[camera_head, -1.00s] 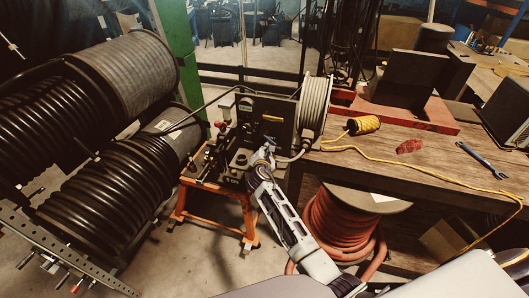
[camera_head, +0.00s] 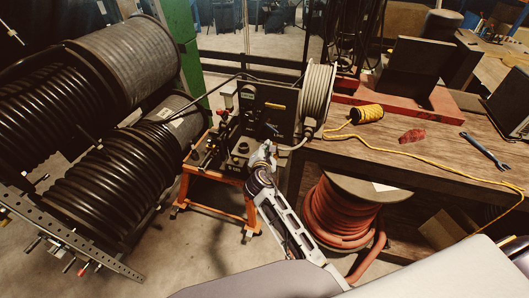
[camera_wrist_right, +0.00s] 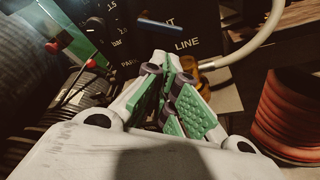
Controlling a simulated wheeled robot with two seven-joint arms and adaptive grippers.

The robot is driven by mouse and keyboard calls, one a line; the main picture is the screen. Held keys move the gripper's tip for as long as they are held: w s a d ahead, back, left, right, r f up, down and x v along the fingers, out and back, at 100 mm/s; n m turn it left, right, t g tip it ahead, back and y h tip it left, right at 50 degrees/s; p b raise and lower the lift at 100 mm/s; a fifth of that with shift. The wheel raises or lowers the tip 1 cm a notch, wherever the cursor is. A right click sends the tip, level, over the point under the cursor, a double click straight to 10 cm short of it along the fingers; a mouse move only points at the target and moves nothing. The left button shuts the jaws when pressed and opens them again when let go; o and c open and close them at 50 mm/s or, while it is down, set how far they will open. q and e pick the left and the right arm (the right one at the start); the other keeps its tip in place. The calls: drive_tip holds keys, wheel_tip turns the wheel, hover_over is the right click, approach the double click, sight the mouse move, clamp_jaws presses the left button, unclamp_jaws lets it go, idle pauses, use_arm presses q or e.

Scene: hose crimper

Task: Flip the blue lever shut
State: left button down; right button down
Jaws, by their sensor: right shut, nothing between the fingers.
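The crimper machine (camera_head: 262,103) is a dark box on an orange stand. The blue lever (camera_head: 272,128) is a small, dark blue bar on its front, just above my right gripper (camera_head: 267,149). My right gripper (camera_wrist_right: 172,62) has green pads and is shut and empty. Its tips are below the lever and appear apart from it. My left gripper is out of view.
Left of the machine are large black hose reels (camera_head: 120,165). A wooden bench (camera_head: 385,152) on the right carries yellow rope (camera_head: 367,114) and a wrench (camera_head: 483,150). A red hose coil (camera_head: 345,215) sits below. A red-tipped lever (camera_wrist_right: 91,63) stands left of my right gripper.

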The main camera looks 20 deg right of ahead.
drive_tip(key=shift+v, duration=1.7)
drive_tip(key=shift+f, duration=0.1)
